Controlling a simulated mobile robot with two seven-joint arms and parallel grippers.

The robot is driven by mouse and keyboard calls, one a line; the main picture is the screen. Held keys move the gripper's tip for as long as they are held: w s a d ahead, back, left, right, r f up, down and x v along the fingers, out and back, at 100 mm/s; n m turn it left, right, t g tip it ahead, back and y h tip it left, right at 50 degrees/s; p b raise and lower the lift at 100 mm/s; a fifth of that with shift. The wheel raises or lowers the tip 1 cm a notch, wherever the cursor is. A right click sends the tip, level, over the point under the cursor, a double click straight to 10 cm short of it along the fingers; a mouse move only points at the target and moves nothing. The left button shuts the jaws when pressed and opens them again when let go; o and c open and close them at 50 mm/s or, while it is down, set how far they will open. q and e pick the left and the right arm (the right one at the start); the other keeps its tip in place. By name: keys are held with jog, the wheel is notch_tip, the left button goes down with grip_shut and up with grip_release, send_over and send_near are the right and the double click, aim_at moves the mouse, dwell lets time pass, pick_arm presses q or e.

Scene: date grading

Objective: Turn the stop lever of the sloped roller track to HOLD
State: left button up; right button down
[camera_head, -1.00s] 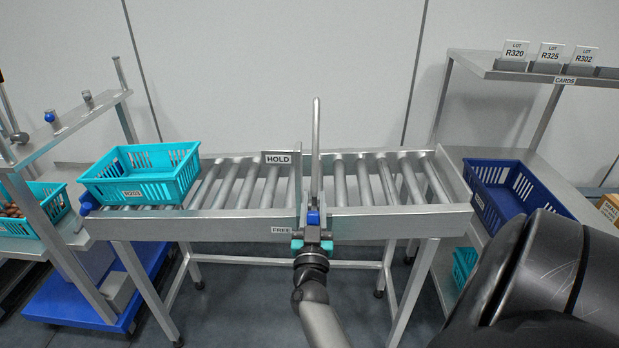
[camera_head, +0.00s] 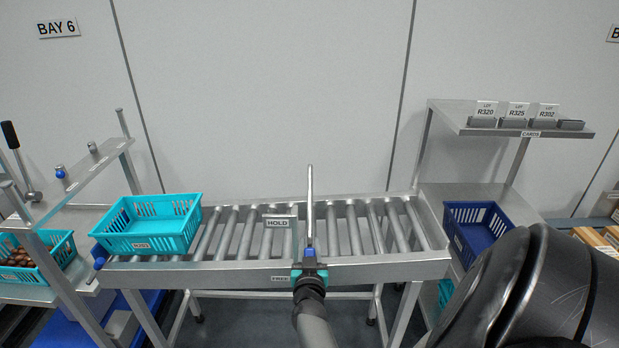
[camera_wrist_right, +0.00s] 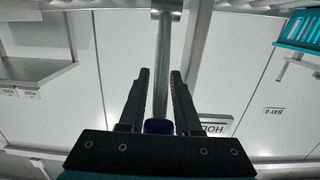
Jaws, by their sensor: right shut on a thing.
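The stop lever (camera_head: 310,205) is a metal rod at the near rail of the sloped roller track (camera_head: 390,271), standing about upright, with a blue part at its lower end. My right gripper (camera_head: 309,268) is shut on the lever's low end. In the right wrist view the rod runs between the two dark fingers (camera_wrist_right: 160,85), with the blue part (camera_wrist_right: 158,127) deep between them. The HOLD plate (camera_head: 277,223) stands just left of the rod, and the FREE label (camera_head: 280,279) is on the near rail, lower left. My left gripper is not in view.
A turquoise crate (camera_head: 148,245) sits on the track's left end. A navy crate (camera_head: 457,238) stands on the right shelf, under the card rack (camera_head: 500,130). A turquoise crate of dates (camera_head: 30,275) is at far left. Rollers right of the lever are bare.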

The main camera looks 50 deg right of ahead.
aim_at(309, 235)
jog(key=shift+w+d+r+g+y+p, duration=0.7)
jog(key=shift+d+g+y+p, duration=0.25)
jog(key=shift+p, duration=2.6)
jog(key=p, duration=0.1)
jog(key=w+g+y+p, duration=0.1)
jog(key=p, duration=0.1)
jog(key=shift+d+f+y, duration=0.2)
jog(key=shift+d+y, duration=0.05)
jog(key=shift+d, duration=0.1)
jog(key=shift+w+d+f+g+y+p, duration=0.1)
jog(key=shift+w+d+g+y+p, duration=0.15)
jog(key=shift+g+y+p, duration=0.25)
jog(key=shift+w+d+f+p, duration=0.1)
jog(key=shift+d+p, duration=0.1)
jog(key=shift+p, duration=0.3)
jog(key=c, duration=0.8)
grip_release()
jog(key=shift+c, duration=0.2)
